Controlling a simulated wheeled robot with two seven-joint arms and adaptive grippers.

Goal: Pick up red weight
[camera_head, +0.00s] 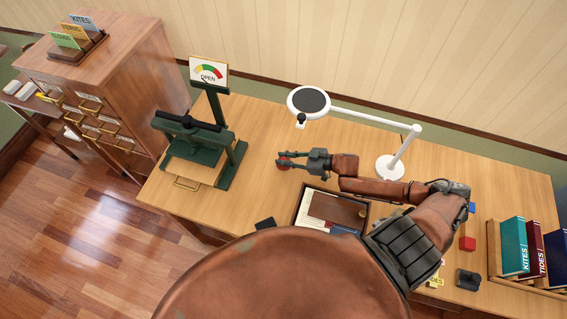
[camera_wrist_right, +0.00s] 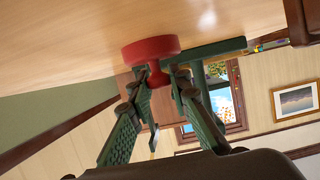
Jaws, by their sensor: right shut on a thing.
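The red weight (camera_head: 283,161) is a round disc with a narrower red stem. In the head view it is at the tip of my right gripper (camera_head: 299,162), over the desk between the green press and the white lamp. In the right wrist view the weight (camera_wrist_right: 151,49) has its disc towards the desk surface, and the fingers of my right gripper (camera_wrist_right: 158,84) are shut around its stem. I cannot tell whether the disc touches the desk. My left gripper is not in view.
A white lamp (camera_head: 390,166) arches over the desk behind my right arm. A tray (camera_head: 300,222) lies in front. A red block (camera_head: 467,243) and books (camera_head: 514,245) are at right.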

